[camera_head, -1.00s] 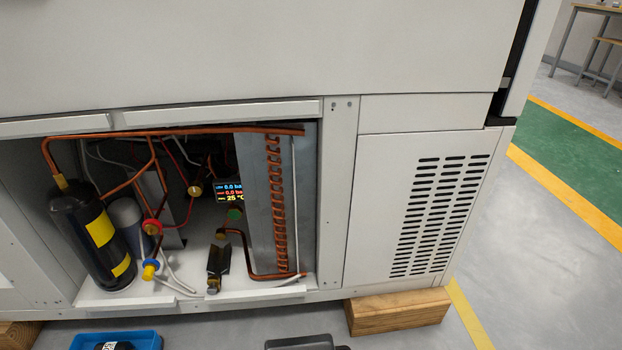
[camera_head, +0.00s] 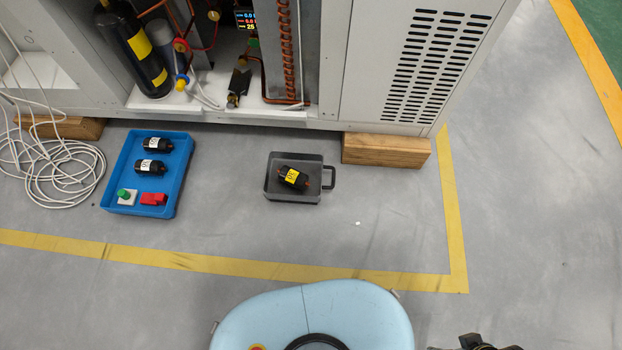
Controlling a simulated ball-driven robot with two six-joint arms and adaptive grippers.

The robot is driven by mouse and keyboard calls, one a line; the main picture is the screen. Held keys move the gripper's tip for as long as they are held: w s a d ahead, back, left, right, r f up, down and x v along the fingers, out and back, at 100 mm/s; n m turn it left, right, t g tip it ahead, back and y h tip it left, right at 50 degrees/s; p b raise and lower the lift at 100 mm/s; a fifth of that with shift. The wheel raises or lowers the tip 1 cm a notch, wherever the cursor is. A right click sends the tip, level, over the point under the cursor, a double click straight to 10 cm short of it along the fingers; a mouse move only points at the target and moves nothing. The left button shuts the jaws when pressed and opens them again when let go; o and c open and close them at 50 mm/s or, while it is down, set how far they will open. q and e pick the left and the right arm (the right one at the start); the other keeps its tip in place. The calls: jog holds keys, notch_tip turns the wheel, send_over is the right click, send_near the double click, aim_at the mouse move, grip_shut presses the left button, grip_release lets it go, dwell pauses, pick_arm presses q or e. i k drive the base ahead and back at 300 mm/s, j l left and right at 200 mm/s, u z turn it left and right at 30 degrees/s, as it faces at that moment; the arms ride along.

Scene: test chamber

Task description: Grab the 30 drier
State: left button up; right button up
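Two black cylindrical driers with white labels lie in a blue tray on the floor, the upper drier (camera_head: 158,145) behind the lower drier (camera_head: 151,167). A third black drier with a yellow label (camera_head: 293,177) lies tilted in a small dark grey tray (camera_head: 282,196) with a handle. The label numbers are too small to read surely, so I cannot tell which is the 30. Dark parts of my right gripper (camera_head: 484,343) show at the bottom edge, far from the driers; its fingers are mostly cut off. My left gripper is out of view.
The blue tray (camera_head: 112,180) also holds a green button (camera_head: 124,195) and a red part (camera_head: 154,199). The open machine cabinet (camera_head: 370,60) stands behind on wooden blocks (camera_head: 386,150). A white cable coil (camera_head: 45,165) lies at left. The floor in front is clear.

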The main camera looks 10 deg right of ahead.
aim_at(141, 166)
jog(key=k+l, duration=0.1)
jog(key=i+j+u, duration=0.25)
jog(key=u, duration=0.25)
jog(key=i+j+u, duration=0.2)
jog(key=u, duration=0.3)
jog(key=i, duration=0.05)
